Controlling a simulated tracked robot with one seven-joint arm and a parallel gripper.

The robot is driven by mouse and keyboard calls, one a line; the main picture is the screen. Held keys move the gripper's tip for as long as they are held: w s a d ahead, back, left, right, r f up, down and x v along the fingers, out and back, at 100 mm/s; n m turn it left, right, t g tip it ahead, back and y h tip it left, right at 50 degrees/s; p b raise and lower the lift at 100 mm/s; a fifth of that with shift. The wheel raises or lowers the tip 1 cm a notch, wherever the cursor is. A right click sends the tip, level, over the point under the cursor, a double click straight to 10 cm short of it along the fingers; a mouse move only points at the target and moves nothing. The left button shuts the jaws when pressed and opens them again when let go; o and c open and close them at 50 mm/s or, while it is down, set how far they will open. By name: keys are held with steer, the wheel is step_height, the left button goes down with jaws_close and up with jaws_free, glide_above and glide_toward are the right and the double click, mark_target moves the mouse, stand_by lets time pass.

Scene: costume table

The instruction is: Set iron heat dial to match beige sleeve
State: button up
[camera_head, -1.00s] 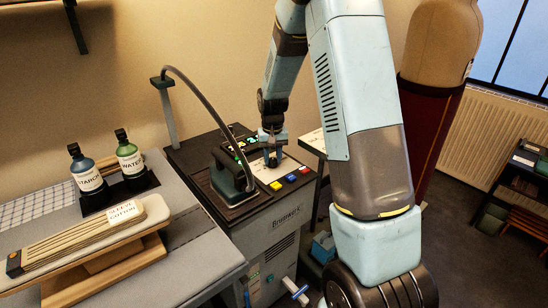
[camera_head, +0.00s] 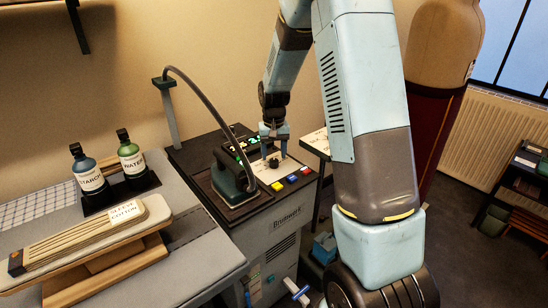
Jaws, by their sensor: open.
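The beige sleeve (camera_head: 80,238) lies on a small wooden board at the left. Its white label (camera_head: 125,212) seems to read "SLEEVE COTTON". The dark iron (camera_head: 232,178) rests on top of the grey ironing station (camera_head: 277,228). The dark heat dial (camera_head: 273,161) sits on a white panel behind the coloured buttons. Its setting is too small to read. My gripper (camera_head: 274,150) is open, pointing down at the dial from just above. I cannot tell whether its fingers touch the dial.
A hose arches from a post (camera_head: 169,112) to the iron. Starch (camera_head: 88,172) and water (camera_head: 131,156) bottles stand in a black holder. A mannequin (camera_head: 436,120) stands behind my arm at the right.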

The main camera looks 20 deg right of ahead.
mark_target(274, 160)
step_height(274, 160, up, 12)
steer(key=shift+f, duration=0.25)
stand_by(0.3)
steer(key=s+r+t, duration=0.3)
steer(key=s+r, duration=0.9)
steer(key=s, duration=0.4)
steer(key=s+r+n+t, duration=0.1)
steer(key=s+t, duration=0.1)
steer(key=s, duration=1.4)
steer(key=shift+d+r+t, duration=0.25)
steer(key=shift+r+t, duration=0.05)
steer(key=shift+r, duration=0.1)
steer(key=shift+s, duration=0.1)
steer(key=shift+c, duration=0.4)
